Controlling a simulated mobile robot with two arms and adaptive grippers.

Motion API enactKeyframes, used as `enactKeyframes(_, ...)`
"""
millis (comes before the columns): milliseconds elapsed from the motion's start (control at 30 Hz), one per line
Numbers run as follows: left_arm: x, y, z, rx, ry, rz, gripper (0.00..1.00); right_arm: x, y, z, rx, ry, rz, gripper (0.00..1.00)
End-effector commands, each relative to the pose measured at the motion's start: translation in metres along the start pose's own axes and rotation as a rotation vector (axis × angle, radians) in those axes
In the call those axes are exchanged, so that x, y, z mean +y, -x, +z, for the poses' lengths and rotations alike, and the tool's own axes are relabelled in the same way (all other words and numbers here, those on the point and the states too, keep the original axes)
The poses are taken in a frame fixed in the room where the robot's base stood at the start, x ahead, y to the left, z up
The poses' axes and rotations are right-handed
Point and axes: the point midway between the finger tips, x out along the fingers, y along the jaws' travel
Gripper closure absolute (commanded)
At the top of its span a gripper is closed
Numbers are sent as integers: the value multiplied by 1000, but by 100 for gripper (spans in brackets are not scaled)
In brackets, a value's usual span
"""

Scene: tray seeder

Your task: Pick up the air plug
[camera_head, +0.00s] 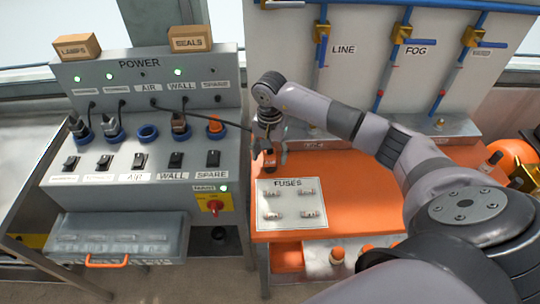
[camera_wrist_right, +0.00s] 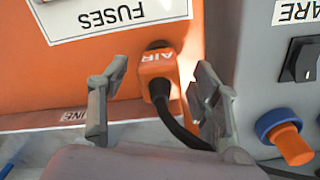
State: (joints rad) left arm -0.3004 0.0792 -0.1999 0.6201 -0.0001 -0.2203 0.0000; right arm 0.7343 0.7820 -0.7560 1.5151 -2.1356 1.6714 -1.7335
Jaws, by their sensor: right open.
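The air plug (camera_wrist_right: 157,67) is orange, marked AIR, and lies on the orange bench top beside the FUSES card in the right wrist view. Its black cable runs back between my fingers. In the head view the air plug (camera_head: 269,159) is partly hidden by my right gripper (camera_head: 270,150), which points down over it. In the wrist view my right gripper (camera_wrist_right: 160,78) is open, one finger on each side of the plug with gaps visible. The blue AIR socket (camera_head: 148,133) on the power panel is empty. My left gripper is not in view.
The grey power panel (camera_head: 150,80) stands left of the bench, with plugs in other sockets and switches below. The FUSES card (camera_head: 291,222) with several fuses lies just in front of the plug. The LINE and FOG valve board (camera_head: 345,80) rises behind.

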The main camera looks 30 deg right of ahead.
Motion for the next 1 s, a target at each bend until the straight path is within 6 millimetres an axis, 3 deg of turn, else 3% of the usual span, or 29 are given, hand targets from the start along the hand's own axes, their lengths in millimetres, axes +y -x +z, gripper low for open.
enactKeyframes(133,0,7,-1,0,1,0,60,0,-15,0,-1,-1,1,42)
enactKeyframes(400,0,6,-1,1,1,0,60,0,-19,0,1,0,-1,43)
enactKeyframes(1000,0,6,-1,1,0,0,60,0,-18,0,1,0,0,83)
